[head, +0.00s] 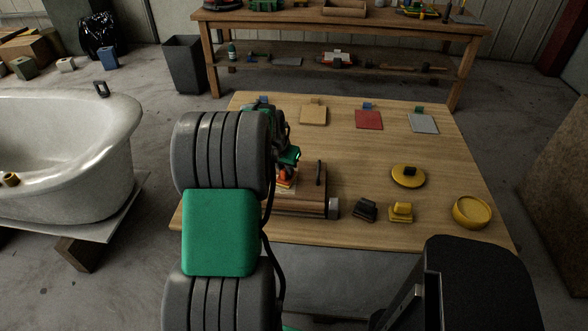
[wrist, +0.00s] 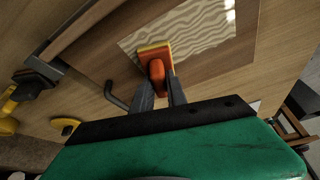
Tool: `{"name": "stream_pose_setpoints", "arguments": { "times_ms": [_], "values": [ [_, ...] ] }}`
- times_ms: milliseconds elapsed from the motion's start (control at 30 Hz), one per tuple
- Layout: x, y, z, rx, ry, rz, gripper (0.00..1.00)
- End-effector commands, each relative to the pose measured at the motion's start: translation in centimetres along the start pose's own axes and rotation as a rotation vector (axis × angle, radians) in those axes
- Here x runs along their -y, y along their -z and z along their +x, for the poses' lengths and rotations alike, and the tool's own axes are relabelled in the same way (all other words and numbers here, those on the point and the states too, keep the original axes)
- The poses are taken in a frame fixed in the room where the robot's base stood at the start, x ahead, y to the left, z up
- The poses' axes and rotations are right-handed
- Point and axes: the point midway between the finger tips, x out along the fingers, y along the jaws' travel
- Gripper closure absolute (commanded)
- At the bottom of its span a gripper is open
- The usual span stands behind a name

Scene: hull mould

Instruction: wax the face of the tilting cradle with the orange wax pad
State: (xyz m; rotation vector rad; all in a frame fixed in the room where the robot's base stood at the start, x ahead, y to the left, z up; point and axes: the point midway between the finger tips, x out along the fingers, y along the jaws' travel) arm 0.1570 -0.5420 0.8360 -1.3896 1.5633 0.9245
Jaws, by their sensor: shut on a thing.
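The orange wax pad (wrist: 155,54) has a yellow edge and an orange grip; it shows small in the head view (head: 286,177). My gripper (wrist: 161,88) is shut on its grip. The tilting cradle (head: 300,204) is a brown wooden block on the table, partly hidden by my arm. Its face (wrist: 215,62) fills much of the wrist view and bears a pale patch with wavy stripes (wrist: 200,28). The pad overlaps the patch's near edge; I cannot tell whether it touches. A dark lever (head: 319,172) stands up from the cradle, also seen in the wrist view (wrist: 115,97).
Right of the cradle on the table (head: 350,150) are a black block (head: 365,210), a yellow block (head: 401,213), a yellow disc (head: 408,178) and a yellow bowl (head: 472,212). Tan (head: 313,115), red (head: 368,120) and grey (head: 422,124) squares lie behind. A white tub (head: 70,150) stands left.

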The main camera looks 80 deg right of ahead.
Motion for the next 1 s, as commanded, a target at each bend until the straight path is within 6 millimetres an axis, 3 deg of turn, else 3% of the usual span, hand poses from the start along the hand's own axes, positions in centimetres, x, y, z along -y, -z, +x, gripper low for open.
{"name": "stream_pose_setpoints", "arguments": {
  "times_ms": [767,1000],
  "values": [
    [5.6,-1.7,-0.5,0.005,0.000,-0.004,1.00],
    [8.2,-2.4,-0.8,0.005,0.000,-0.004,1.00]
  ]
}}
